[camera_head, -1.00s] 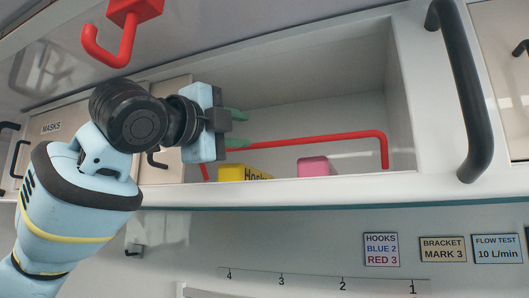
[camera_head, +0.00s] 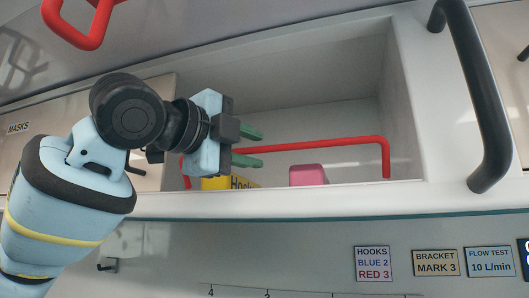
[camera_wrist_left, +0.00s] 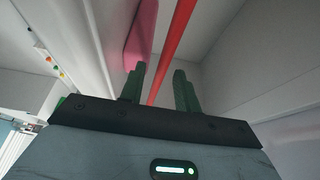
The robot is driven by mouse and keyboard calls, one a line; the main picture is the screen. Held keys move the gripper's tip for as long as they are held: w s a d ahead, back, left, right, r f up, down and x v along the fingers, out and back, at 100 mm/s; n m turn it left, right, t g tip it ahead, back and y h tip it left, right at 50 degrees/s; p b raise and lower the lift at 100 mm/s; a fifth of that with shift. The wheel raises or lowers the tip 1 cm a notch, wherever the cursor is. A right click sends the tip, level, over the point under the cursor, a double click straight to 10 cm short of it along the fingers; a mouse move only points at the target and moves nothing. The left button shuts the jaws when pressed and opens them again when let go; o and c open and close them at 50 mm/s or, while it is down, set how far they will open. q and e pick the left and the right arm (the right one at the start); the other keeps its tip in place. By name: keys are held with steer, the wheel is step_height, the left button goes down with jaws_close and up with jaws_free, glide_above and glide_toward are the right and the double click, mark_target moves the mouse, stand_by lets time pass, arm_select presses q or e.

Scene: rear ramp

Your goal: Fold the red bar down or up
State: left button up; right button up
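The red bar (camera_head: 330,144) stands up across the front of an open overhead compartment, with its right end bent down to the shelf edge. My left gripper (camera_head: 252,147) is at the left part of the bar, its green fingers pointing right. In the left wrist view the two green fingers (camera_wrist_left: 160,88) are apart, and the red bar (camera_wrist_left: 176,45) runs lengthwise in the gap between them. I cannot tell whether the fingers touch it. The bar's left end is partly hidden behind my gripper. My right gripper is not in view.
Inside the compartment (camera_head: 408,120) a yellow box (camera_head: 215,184) and a pink box (camera_head: 308,176) sit behind the bar. A black handle (camera_head: 475,95) is at the right. Labels line the wall below.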

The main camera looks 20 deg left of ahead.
arm_select(q)
steer(key=shift+x, duration=2.05)
jaws_close()
